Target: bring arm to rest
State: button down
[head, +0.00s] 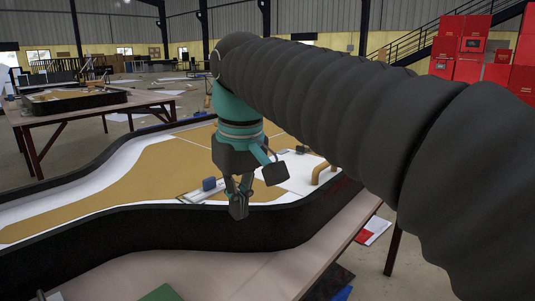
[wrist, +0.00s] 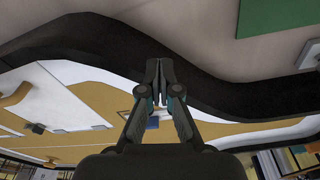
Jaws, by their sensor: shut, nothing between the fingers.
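My arm, in a dark ribbed sleeve, reaches in from the right of the head view. My gripper (head: 238,207) hangs from its teal wrist, pointing down, in front of the low black wall of a table tray (head: 110,248). In the wrist view my gripper (wrist: 158,65) has its fingertips together with nothing between them. The tray's black wall (wrist: 215,78) lies behind the fingertips there. Whether the fingers touch the wall cannot be told.
A white panel with a blue block (head: 209,184) and a tan arch-shaped handle (head: 323,172) lies in the tray behind my gripper. A green sheet (head: 161,293) lies on the near table ledge. Another table (head: 50,117) stands at left, red boxes (head: 462,48) at back right.

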jog(key=s+d+f+m, duration=0.1)
jog(key=d+f, duration=0.1)
jog(key=d, duration=0.2)
jog(key=s+d+f+m+t, duration=0.1)
jog(key=d+f, duration=0.1)
jog(key=d, duration=0.2)
jog(key=s+d+f+m, duration=0.1)
jog(key=s+d+f, duration=0.1)
jog(key=d+f, duration=0.1)
jog(key=shift+d+t, duration=0.4)
jog(key=shift+d, duration=0.05)
jog(key=s+d+f+m+t, duration=0.1)
jog(key=s+d+f+m, duration=0.1)
jog(key=f, duration=0.4)
jog(key=s+d+f+m+t, duration=0.1)
jog(key=s+d+f+m, duration=0.1)
jog(key=s+d+f, duration=0.3)
jog(key=shift+s+d+f+h, duration=0.2)
jog(key=shift+d+f+h, duration=0.3)
jog(key=shift+d, duration=0.3)
